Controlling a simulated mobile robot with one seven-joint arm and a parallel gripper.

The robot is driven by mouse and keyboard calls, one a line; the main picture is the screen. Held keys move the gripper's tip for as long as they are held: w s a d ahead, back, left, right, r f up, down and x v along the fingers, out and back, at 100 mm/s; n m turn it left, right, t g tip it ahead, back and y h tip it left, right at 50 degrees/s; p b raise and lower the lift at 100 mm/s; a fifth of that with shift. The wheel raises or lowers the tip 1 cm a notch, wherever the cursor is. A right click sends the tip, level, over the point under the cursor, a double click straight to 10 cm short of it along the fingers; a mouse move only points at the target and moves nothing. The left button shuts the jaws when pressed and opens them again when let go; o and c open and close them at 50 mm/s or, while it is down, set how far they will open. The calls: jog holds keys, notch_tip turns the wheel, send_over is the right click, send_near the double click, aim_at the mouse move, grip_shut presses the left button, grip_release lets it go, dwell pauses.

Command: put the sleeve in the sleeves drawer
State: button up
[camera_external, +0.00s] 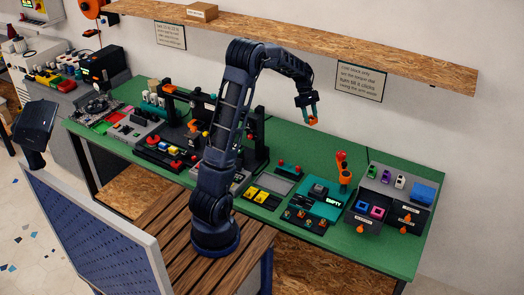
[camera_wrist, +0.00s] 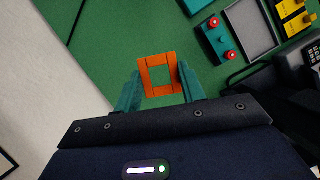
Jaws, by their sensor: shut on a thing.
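The sleeve is an orange square ring (camera_wrist: 160,59) gripped between the teal fingers of my gripper (camera_wrist: 160,80) in the wrist view. In the external view the orange sleeve (camera_external: 312,121) hangs at the tips of my gripper (camera_external: 308,108), high above the green bench and apart from everything below. A dark drawer unit (camera_external: 402,221) stands at the right end of the bench, with orange pulls and small labels too small to read.
A blue block (camera_external: 424,194) and small coloured pieces stand on top. An orange upright device (camera_external: 343,168) stands left of it. A wooden shelf (camera_external: 400,68) runs above.

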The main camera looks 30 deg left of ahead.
jog(key=s+d+r+m+g, duration=0.1)
jog(key=s+d+m, duration=0.1)
jog(key=d, duration=0.4)
jog(key=s+d+r+m, duration=0.1)
jog(key=s+d, duration=0.2)
jog(key=d, duration=0.4)
notch_tip(320, 180, up, 4)
jog(key=r+m+g+y, duration=0.15)
jog(key=m+y, duration=0.25)
jog(key=m, duration=0.7)
send_over(367, 213)
jog(key=s, duration=0.4)
jog(key=f, duration=2)
jog(key=shift+w+d+f, duration=0.15)
jog(key=shift+w+d, duration=0.05)
jog(key=shift+d, duration=0.1)
jog(key=shift+f, duration=0.1)
jog(key=o, duration=0.8)
jog(key=shift+o, duration=0.7)
